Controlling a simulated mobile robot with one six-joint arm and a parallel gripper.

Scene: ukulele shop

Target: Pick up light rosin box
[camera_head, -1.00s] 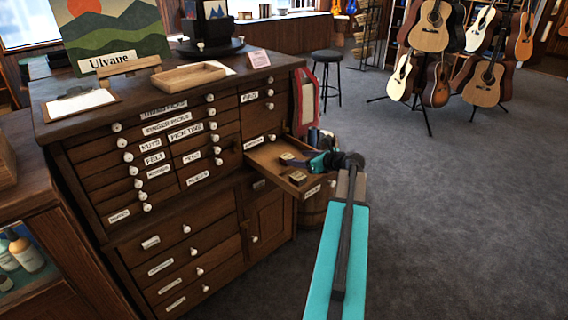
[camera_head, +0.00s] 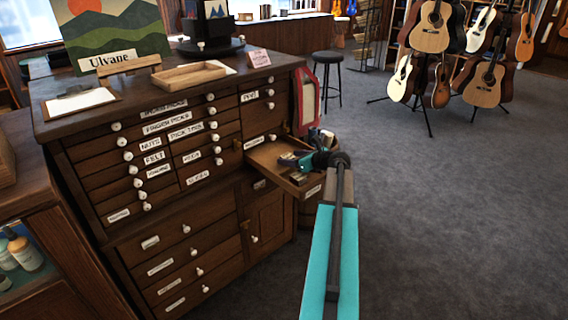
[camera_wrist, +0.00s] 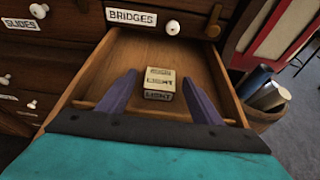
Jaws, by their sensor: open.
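The light rosin box (camera_wrist: 159,84) is a small pale block with dark lettering that reads LIGHT. In the wrist view it lies in the open wooden drawer (camera_wrist: 205,92), between the two finger lines. My gripper (camera_wrist: 160,79) is open, with one dark purple finger on each side of the box. I cannot tell whether the fingers touch it. In the head view my gripper (camera_head: 297,160) reaches into the drawer and partly covers the box.
The drawer juts from a dark wooden cabinet (camera_head: 120,240) with many labelled drawers. A bin with rolled items (camera_wrist: 262,92) stands right of the drawer. A stool (camera_head: 326,72) and guitars on stands (camera_head: 432,85) are farther back. Grey floor is free at right.

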